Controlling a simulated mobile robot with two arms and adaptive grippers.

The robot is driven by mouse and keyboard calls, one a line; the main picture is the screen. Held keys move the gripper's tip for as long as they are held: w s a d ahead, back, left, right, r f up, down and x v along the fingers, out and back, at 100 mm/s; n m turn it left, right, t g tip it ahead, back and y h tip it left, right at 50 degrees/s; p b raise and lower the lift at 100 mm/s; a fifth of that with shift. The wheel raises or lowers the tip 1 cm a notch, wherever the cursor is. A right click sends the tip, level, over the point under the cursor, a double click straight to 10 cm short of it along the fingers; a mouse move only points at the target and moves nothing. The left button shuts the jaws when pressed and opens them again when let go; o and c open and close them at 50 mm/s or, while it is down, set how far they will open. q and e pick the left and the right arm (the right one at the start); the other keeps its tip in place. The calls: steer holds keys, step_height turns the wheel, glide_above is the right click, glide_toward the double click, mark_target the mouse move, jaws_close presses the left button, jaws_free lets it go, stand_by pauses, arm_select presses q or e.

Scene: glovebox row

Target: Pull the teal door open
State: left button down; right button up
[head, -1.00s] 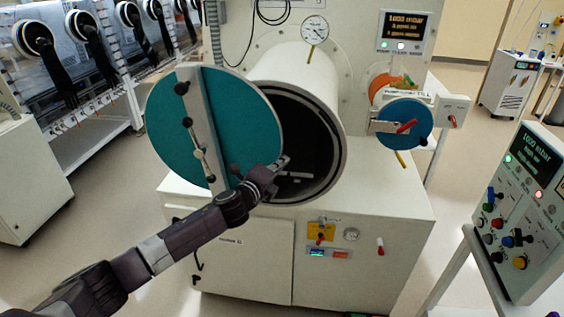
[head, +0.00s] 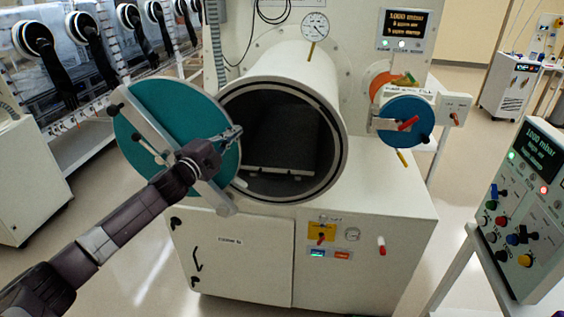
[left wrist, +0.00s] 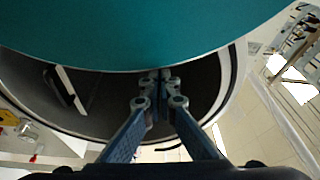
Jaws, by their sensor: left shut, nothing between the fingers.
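The teal door (head: 189,97) is a round disc with a grey bar (head: 140,118) slanting across its face. It stands swung out to the left of the round chamber mouth (head: 343,150), which is open and dark inside. My left gripper (head: 233,133) is shut and empty, in front of the door's right edge beside the mouth. In the left wrist view the door (left wrist: 150,30) fills the top, and the shut fingertips (left wrist: 158,80) are at its lower edge, with the chamber behind. I cannot tell whether they touch the door. My right gripper is not in view.
A white cabinet (head: 240,265) stands under the chamber. A smaller blue disc door (head: 402,135) is to the right, and a control panel (head: 530,215) stands at the far right. Glove ports (head: 40,45) line the left back. Floor shows between the left units and the cabinet.

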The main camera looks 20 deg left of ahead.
mark_target(201, 127)
arm_select(q)
steer(key=s+a+n+b, duration=0.1)
steer(key=a, duration=0.3)
steer(key=a+n+b, duration=0.1)
steer(key=a+n, duration=0.1)
steer(key=a, duration=0.1)
steer(key=s+a+n+t+b, duration=0.1)
steer(key=a+n, duration=0.1)
steer(key=a, duration=0.2)
steer(key=shift+s+a+f+y+b, duration=0.25)
steer(key=shift+s+a+y+b, duration=0.05)
steer(key=shift+s+b, duration=0.1)
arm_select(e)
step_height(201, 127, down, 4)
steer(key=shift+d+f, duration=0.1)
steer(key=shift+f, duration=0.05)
